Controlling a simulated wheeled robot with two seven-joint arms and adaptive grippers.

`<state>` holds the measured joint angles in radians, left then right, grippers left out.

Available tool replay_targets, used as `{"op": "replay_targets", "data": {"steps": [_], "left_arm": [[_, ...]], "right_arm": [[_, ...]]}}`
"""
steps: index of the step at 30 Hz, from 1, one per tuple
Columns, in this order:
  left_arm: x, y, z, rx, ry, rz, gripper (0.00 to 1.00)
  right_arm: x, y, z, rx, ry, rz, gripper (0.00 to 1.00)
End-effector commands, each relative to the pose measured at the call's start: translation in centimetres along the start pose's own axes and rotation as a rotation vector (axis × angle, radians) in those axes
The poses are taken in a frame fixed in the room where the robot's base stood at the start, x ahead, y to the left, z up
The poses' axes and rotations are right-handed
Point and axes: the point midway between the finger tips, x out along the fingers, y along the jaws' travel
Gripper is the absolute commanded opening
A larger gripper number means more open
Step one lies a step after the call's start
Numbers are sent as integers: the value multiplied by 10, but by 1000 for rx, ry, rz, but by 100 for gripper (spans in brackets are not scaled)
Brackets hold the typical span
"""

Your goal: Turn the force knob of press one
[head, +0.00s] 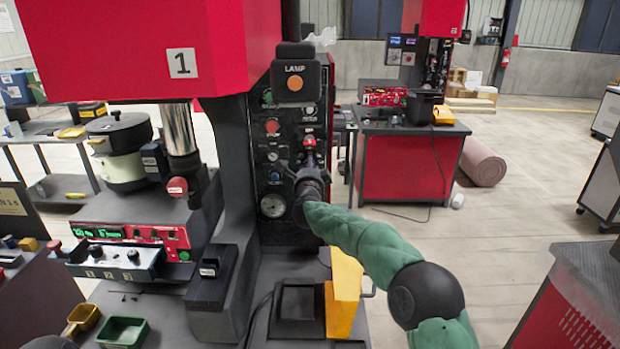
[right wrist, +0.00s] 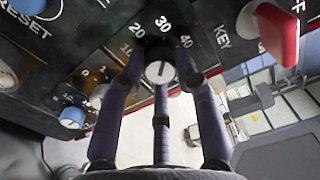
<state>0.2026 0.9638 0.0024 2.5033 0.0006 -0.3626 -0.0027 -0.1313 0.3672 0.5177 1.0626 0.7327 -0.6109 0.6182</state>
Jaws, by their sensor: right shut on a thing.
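Press one (head: 130,40) is the red machine with the "1" label at the left of the head view. Its black control panel (head: 268,155) faces my right arm. In the right wrist view the force knob (right wrist: 160,72) is a small pale round knob under a scale marked 10, 20, 30 and 40; its dark pointer line is roughly toward 30. My right gripper (right wrist: 161,80) is shut on the knob, with fingers at its left and right sides. In the head view the right gripper (head: 311,180) is at the panel and hides the knob.
Beside the knob are a red key switch (right wrist: 277,32), a blue reset button (right wrist: 28,5) and another small blue knob (right wrist: 72,117). In the head view a lamp box (head: 295,82) overhangs the panel. A yellow block (head: 343,290) stands below my right arm.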

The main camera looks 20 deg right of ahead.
Motion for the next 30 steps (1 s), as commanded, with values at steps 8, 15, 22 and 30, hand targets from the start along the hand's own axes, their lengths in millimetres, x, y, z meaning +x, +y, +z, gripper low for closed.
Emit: {"op": "replay_targets", "data": {"steps": [8, 15, 22, 30], "left_arm": [[30, -11, -1, 0, 0, 0, 40], [48, -17, -2, 0, 0, 0, 40], [59, -21, -2, 0, 0, 0, 40], [65, -23, -2, 0, 0, 0, 40]], "right_arm": [[-1, 10, 4, 258, -7, 10, 0], [0, 8, 4, 464, -6, 9, 0], [0, 6, 4, 611, -6, 9, 0], [0, 4, 4, 702, -5, 9, 0]]}}
